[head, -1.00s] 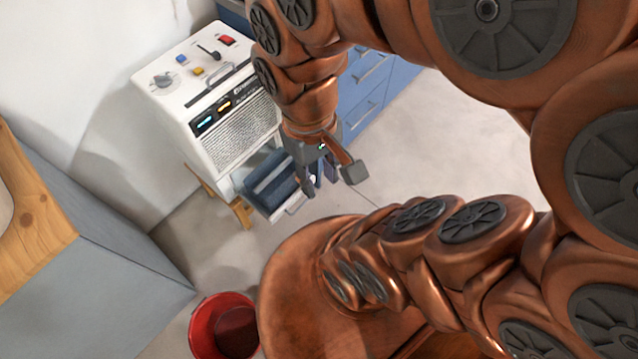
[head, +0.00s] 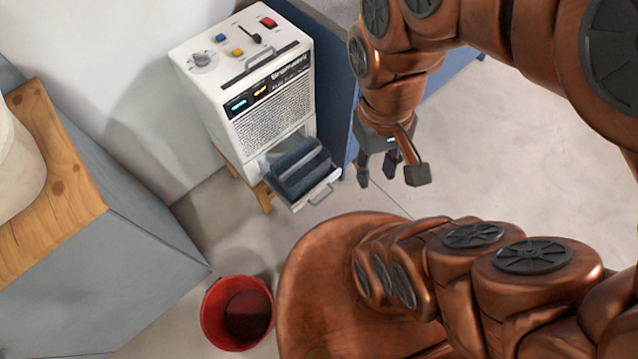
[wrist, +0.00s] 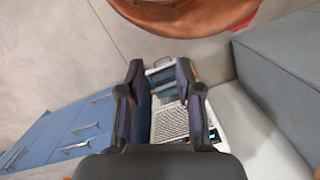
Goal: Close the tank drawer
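The tank drawer (head: 303,172) is pulled out at the bottom of a white machine (head: 255,85) with knobs, coloured buttons and a speckled front. A dark blue-grey tank sits in the drawer, and a small handle (head: 321,194) is on its front. My gripper (head: 391,182) is open and empty, to the right of the drawer and apart from it in the head view. In the wrist view the drawer (wrist: 163,82) shows between the open fingers of my gripper (wrist: 158,72), with the machine's speckled front (wrist: 170,123) below it.
A red bucket (head: 237,312) stands on the floor at the lower left. A grey cabinet with a wooden top (head: 65,190) is at the left. Blue drawer units (wrist: 65,135) stand beside the machine. The floor to the right is clear.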

